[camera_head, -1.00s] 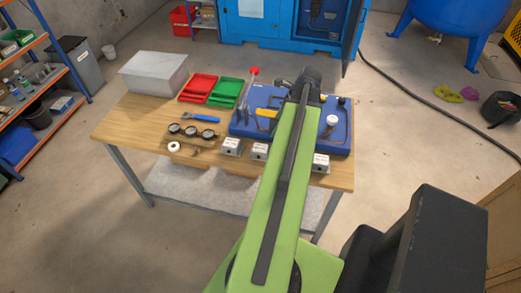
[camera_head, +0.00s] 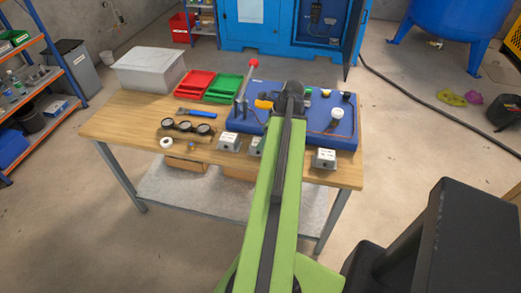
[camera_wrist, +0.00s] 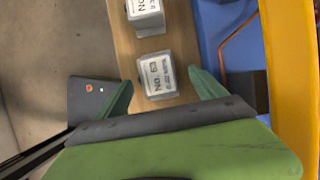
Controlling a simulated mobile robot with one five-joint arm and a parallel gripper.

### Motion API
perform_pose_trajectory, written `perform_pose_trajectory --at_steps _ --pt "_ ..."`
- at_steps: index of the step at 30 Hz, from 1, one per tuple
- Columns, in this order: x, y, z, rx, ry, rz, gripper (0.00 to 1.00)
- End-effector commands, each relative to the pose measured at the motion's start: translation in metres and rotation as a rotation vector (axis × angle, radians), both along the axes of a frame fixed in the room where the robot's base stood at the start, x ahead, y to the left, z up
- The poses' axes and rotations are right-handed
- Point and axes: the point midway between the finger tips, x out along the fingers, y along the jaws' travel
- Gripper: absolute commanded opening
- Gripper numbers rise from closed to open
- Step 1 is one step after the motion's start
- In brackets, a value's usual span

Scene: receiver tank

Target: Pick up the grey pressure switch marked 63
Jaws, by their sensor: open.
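In the wrist view a small grey pressure switch (camera_wrist: 156,75) with a white label sits on the wooden tabletop. Its label reads "No." and a number that seems to start with 6; the second digit is hard to read. My gripper (camera_wrist: 160,84) is open, its green fingers on either side of this switch and apart from it. A second grey switch (camera_wrist: 145,14) is cut by the top edge. In the head view one switch (camera_head: 229,142) stands left, another (camera_head: 254,147) is partly behind my arm, and a third (camera_head: 324,158) stands right.
Behind the switches lies a blue panel (camera_head: 345,129) with fittings and a red-topped lever. Round gauges (camera_head: 187,127), a white tape roll (camera_head: 166,142), red (camera_head: 193,83) and green (camera_head: 222,88) trays and a grey bin (camera_head: 149,69) are to the left on the bench (camera_head: 115,124).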

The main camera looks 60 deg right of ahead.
Motion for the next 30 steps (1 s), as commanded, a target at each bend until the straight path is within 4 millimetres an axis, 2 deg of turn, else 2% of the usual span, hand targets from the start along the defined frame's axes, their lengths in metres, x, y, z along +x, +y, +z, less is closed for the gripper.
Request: perform_pose_trajectory --at_steps 1,6,13,30 --pt "0.003 0.003 -0.016 0.001 0.000 0.001 0.80" --pt "0.013 0.008 -0.040 0.000 0.000 0.002 0.80" --pt "0.015 0.009 -0.037 0.001 0.000 0.001 0.80" --pt "0.015 0.009 -0.037 0.000 0.000 0.002 0.07"
